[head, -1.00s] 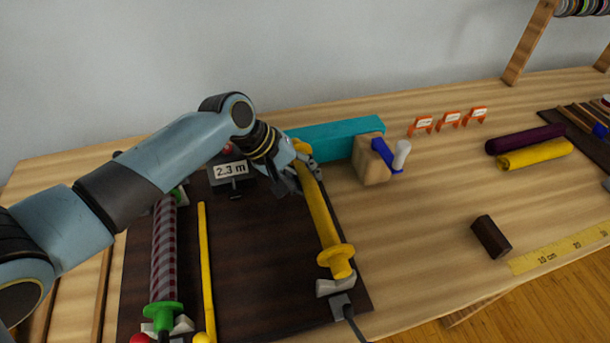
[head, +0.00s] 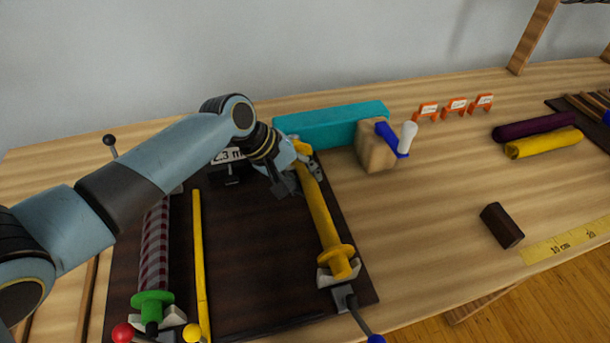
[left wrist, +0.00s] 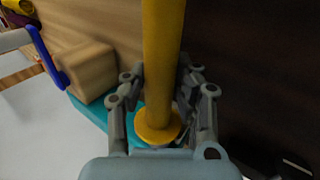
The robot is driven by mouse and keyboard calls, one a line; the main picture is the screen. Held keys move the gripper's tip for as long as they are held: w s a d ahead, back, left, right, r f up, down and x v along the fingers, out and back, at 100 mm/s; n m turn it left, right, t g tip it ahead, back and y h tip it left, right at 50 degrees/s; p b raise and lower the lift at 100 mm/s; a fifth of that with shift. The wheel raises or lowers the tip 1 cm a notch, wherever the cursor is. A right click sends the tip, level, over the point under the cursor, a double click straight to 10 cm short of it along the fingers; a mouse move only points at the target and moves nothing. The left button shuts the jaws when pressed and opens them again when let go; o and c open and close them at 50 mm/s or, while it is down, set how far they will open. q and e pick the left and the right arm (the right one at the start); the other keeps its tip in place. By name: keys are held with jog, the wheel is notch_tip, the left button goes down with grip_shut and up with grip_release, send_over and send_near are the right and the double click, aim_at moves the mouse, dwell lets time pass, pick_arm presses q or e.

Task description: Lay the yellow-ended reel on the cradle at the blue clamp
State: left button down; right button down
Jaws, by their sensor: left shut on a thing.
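The yellow-ended reel (head: 319,215) is a long yellow roll with a yellow flange near each end. My left gripper (head: 297,175) is shut on its far part. The left wrist view shows the fingers on both sides of the reel (left wrist: 163,50), close to the far flange. The reel's near end is at the grey near cradle (head: 327,278), seemingly between its sides; I cannot tell if it rests there. A lever with a blue knob (head: 376,340), apparently the blue clamp, extends from this cradle. The far cradle is hidden by my gripper. My right gripper is out of view.
A green-ended striped reel (head: 155,245) and a yellow strip (head: 200,260) lie left on the dark board (head: 260,290). A teal block (head: 330,125) and a wooden block with a blue crank (head: 375,150) stand behind.

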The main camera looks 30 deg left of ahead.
pick_arm(q)
jog(key=c, duration=1)
grip_release()
jog(key=shift+o, duration=0.2)
jog(key=v, duration=0.8)
